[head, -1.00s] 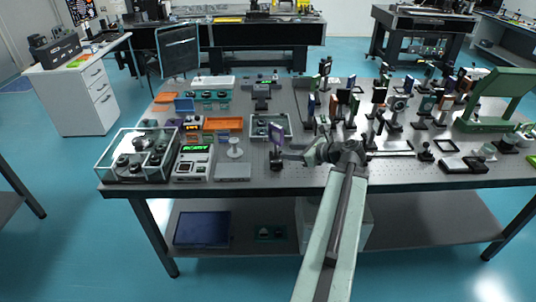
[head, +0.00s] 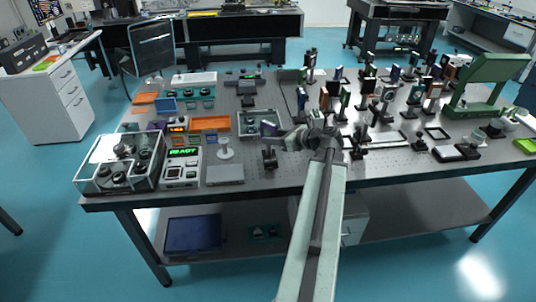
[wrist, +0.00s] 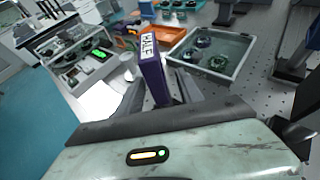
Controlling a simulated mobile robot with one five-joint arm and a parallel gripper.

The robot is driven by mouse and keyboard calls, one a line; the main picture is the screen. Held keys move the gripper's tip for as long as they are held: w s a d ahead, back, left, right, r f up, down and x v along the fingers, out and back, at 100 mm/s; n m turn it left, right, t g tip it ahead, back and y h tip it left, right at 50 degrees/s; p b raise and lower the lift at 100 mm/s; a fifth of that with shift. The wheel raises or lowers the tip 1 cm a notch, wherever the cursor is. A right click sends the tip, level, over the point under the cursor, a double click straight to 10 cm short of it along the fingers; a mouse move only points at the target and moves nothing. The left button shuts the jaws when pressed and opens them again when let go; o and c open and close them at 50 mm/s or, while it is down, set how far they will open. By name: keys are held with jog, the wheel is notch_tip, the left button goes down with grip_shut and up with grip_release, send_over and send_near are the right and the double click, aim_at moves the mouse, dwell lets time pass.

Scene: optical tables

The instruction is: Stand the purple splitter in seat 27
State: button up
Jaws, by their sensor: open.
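The purple splitter (wrist: 153,75) is an upright purple plate in the wrist view, with a white label reading "HALF" on its narrow edge. My gripper (wrist: 160,90) is open, with one finger on each side of the splitter; contact is not clear. My gripper (head: 280,141) reaches in from the right over the table's front part. The splitter's lower part is hidden in the wrist view. I cannot read any seat number, so I cannot tell which place is seat 27.
A glass-walled tray (wrist: 212,58) with round parts lies just beyond the splitter. A READY device (head: 182,168), a glass case (head: 118,162) and a grey plate (head: 225,174) stand left. Several mounted optics (head: 362,100) crowd the right of the optical table (head: 300,180).

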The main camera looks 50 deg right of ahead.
aim_at(264, 135)
jog(key=b+x, duration=0.1)
jog(key=x, duration=0.3)
jog(key=shift+w+a+f, duration=0.1)
jog(key=shift+w, duration=0.2)
grip_shut()
dwell(1.0)
